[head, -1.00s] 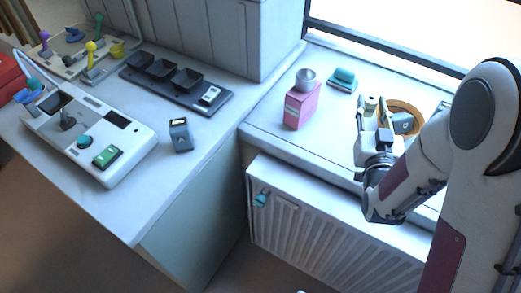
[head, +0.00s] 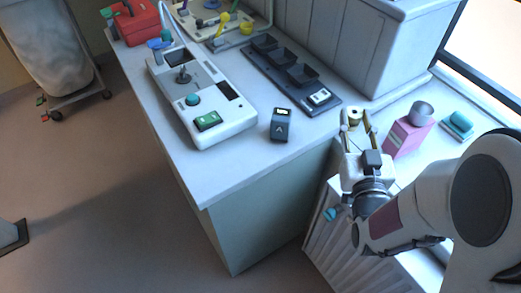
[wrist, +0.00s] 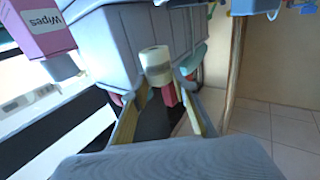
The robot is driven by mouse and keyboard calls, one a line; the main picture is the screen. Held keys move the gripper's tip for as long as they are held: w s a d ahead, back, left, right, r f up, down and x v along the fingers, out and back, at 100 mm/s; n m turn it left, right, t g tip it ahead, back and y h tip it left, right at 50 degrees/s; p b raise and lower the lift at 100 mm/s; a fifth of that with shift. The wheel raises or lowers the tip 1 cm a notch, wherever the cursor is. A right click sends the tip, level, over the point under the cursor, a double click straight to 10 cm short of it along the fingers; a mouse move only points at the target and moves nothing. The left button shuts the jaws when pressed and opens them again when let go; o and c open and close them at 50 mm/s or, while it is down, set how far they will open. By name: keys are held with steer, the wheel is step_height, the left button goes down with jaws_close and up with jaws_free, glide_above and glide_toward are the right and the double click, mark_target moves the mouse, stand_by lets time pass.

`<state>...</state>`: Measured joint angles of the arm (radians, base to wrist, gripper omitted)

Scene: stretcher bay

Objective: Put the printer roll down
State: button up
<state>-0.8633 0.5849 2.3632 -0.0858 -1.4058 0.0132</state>
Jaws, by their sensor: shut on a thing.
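The printer roll (head: 354,116) is a small pale cylinder with a dark core. My gripper (head: 359,118) is shut on it and holds it between its fingertips, near the corner where the counter (head: 183,150) meets the window sill. In the wrist view the cream roll (wrist: 156,61) sits between the two fingers (wrist: 157,92), a grey cabinet behind it. Whether anything touches the roll from below cannot be told.
On the counter are a small dark grey device (head: 281,126), a black tray (head: 262,74) with cups, and a white console (head: 228,128).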

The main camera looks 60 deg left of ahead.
steer(key=s+a+n+g+y, duration=0.1)
steer(key=s+a+n+g, duration=0.1)
steer(key=s+a, duration=0.4)
steer(key=s+a+n+g+y, duration=0.2)
steer(key=s+a+g, duration=0.3)
steer(key=s, duration=0.9)
steer(key=shift+a+n+g, duration=0.3)
steer(key=shift+a+n, duration=0.3)
steer(key=shift+a, duration=0.4)
steer(key=shift+w, duration=0.1)
glide_above(253, 159)
steer(key=shift+f, duration=2.8)
steer(key=shift+f, duration=0.15)
steer(key=shift+f, duration=1.95)
steer(key=shift+f, duration=0.1)
